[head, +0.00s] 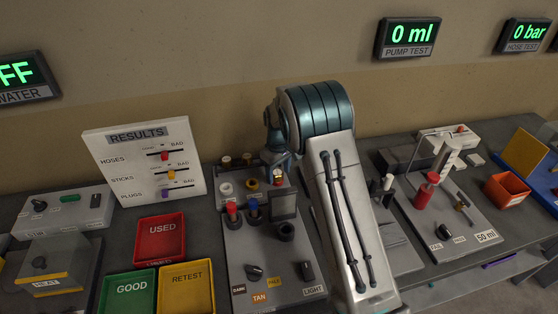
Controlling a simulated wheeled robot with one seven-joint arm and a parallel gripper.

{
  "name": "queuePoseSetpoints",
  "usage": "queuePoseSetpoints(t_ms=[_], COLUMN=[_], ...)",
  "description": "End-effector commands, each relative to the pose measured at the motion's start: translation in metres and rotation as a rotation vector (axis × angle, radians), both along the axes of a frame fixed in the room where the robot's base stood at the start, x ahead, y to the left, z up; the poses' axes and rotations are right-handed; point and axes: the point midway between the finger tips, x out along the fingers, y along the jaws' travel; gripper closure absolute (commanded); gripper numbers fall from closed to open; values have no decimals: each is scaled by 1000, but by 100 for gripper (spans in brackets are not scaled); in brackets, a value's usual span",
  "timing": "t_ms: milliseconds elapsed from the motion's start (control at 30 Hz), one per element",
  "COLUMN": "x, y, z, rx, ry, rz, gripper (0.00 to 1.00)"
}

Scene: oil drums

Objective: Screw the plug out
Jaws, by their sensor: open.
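A grey panel (262,262) stands in the middle of the bench. Its back part carries a white round fitting (226,189), a yellow-orange round fitting (252,186) and small brown-capped pieces (247,158) behind them. I cannot tell for sure which piece is the plug. My gripper (278,174) is at the right end of this row, small and partly hidden by my own arm. It is open, close to a small reddish-orange piece (278,181). I cannot tell whether they touch.
Red-topped (232,209) and blue-topped (253,206) posts and an upright dark plate (284,204) stand just in front. Red (160,262), green (108,295) and yellow (164,301) trays lie left, before the results board (143,160). A pump station (466,238) stands right.

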Motion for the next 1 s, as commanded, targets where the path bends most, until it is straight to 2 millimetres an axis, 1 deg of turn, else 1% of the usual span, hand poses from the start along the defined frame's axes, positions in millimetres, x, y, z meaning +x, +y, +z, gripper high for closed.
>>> queuePoseSetpoints(t_ms=[133,367,400,467,500,533,567,667,767,1000], x=[0,0,0,0,0,0,0,0,1,2], y=[0,0,0,0,0,0,0,0,-1,-2], z=[-5,-6,-6,-6,-5,-5,-5,-6,-7,-7], rx=[0,0,0,0,0,0,0,0,1,1], ry=[-1,-1,-1,-1,-1,-1,-1,-1,-2,-1], rz=[0,0,0,0,0,0,0,4,66,392], gripper=[42,42,53,70,81,89,92,92,92,92])
